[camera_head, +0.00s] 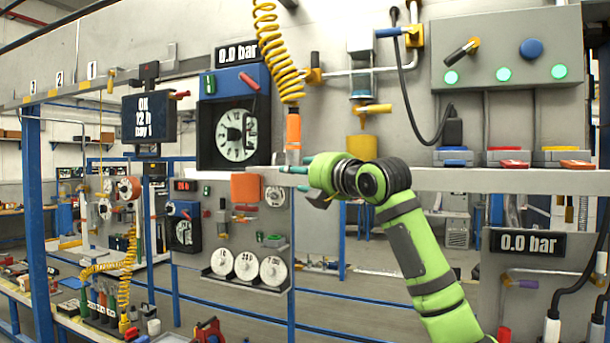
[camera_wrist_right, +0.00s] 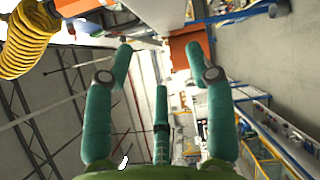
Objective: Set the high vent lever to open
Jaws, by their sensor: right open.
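Several levers show on the upper wall in the head view, and I cannot tell for sure which is the high vent lever. A blue-handled lever (camera_head: 390,32) sits at a yellow valve at the top. A yellow lever (camera_head: 374,109) sticks out below a clear blue filter. My right gripper (camera_head: 306,186) is below and left of both, in front of the grey ledge and apart from the levers. In the right wrist view its teal fingers (camera_wrist_right: 159,72) are spread with nothing between them. My left gripper is in neither view.
A yellow coiled hose (camera_head: 280,50) hangs to an orange tool (camera_head: 293,133) just above my right fingers. The hose also shows in the right wrist view (camera_wrist_right: 25,40). A grey control box (camera_head: 508,60) with green lights and a black cable hang at the right.

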